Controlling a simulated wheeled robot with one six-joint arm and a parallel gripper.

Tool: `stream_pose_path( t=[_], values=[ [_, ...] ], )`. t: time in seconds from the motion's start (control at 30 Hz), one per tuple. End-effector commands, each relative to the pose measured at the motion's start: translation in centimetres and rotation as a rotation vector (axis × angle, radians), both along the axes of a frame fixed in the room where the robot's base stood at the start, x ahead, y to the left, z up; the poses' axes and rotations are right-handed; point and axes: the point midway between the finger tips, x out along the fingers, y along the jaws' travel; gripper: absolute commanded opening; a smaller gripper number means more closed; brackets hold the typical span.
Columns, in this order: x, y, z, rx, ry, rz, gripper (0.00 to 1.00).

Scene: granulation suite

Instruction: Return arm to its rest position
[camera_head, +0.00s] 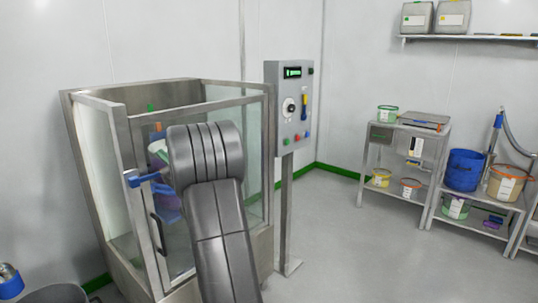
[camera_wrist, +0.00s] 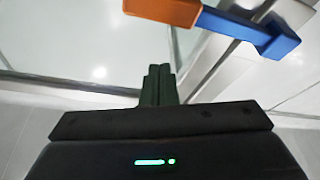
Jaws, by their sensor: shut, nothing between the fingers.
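My gripper (camera_wrist: 158,72) shows in the wrist view with its two dark fingers together and nothing between them. A blue bar handle (camera_wrist: 250,32) with an orange end piece (camera_wrist: 160,10) crosses the top of that view, beyond the fingertips and apart from them. In the head view my grey arm (camera_head: 222,235) rises in front of the glass-walled metal cabinet (camera_head: 115,115), and my gripper is hidden behind it. The blue handle (camera_head: 147,177) shows just left of my arm, at the cabinet's front.
A control panel (camera_head: 290,100) on a post stands right of the cabinet. Metal shelves (camera_head: 440,140) with tubs and a blue bucket (camera_head: 464,170) are at the right. The floor (camera_head: 350,250) between is clear. A dark round container (camera_head: 55,293) is at the lower left.

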Motion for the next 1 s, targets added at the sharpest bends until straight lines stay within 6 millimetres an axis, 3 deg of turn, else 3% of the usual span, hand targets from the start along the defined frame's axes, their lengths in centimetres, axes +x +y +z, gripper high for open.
stream_pose_path(
  t=[0.4,1.0],
  values=[
    [-1.5,1.2,2.4,-0.194,-0.228,0.004,0.00],
    [-1.7,1.4,2.2,-0.218,-0.257,0.003,0.00]
  ],
)
